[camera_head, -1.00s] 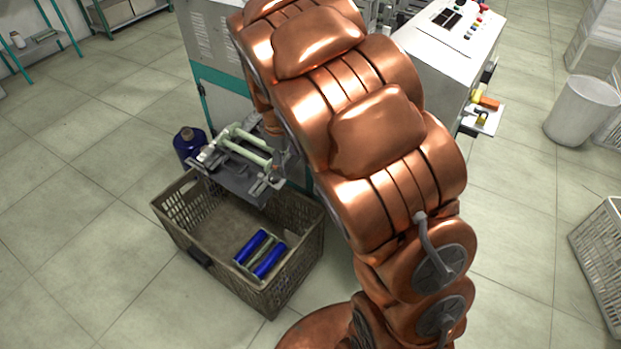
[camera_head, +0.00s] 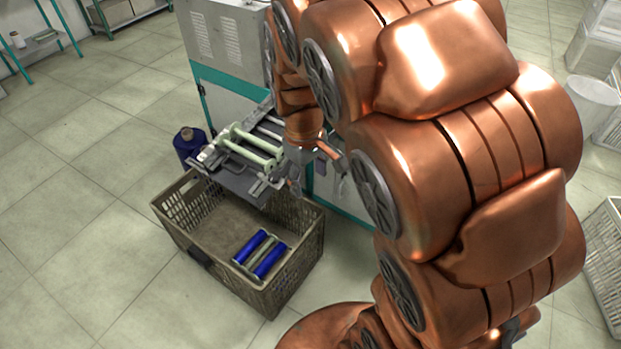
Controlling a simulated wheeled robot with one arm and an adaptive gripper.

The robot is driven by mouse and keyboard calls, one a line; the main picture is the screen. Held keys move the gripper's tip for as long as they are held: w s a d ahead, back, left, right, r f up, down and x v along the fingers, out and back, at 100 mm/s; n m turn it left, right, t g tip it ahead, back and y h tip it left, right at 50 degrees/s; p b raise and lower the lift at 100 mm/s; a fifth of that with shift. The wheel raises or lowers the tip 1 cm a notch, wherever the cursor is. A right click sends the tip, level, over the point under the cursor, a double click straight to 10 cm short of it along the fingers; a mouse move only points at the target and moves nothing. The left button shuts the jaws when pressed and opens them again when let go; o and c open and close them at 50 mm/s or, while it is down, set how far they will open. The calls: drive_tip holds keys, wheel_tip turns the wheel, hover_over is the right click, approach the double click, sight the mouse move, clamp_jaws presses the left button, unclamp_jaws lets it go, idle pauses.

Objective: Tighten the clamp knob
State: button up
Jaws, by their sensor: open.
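The winding unit (camera_head: 247,150), with pale green rollers on a grey frame, juts from the machine's front over the crate. A small grey metal fitting (camera_head: 262,188) sits at its near right end. I cannot make out the clamp knob; it is too small or hidden by my gripper. My gripper (camera_head: 317,182) is open, just right of the unit's near end, with its fingers pointing down. Nothing shows between its fingers. I cannot tell whether it touches the unit.
A brown plastic crate (camera_head: 222,284) stands below the unit, with blue bobbins (camera_head: 268,262) inside. A dark blue cone (camera_head: 188,147) stands left of the unit. The machine cabinet (camera_head: 226,42) rises behind. My arm covers the right half.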

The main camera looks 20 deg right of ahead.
drive_tip(key=shift+s+r, duration=0.15)
drive_tip(key=shift+s, duration=0.5)
drive_tip(key=s+a+r+m+g, duration=0.1)
drive_tip(key=s+m, duration=0.3)
drive_tip(key=s, duration=1.6)
drive_tip(key=shift+a+r+m+g+y, duration=0.3)
drive_tip(key=shift+a+r+g+y, duration=0.1)
drive_tip(key=shift+r, duration=0.25)
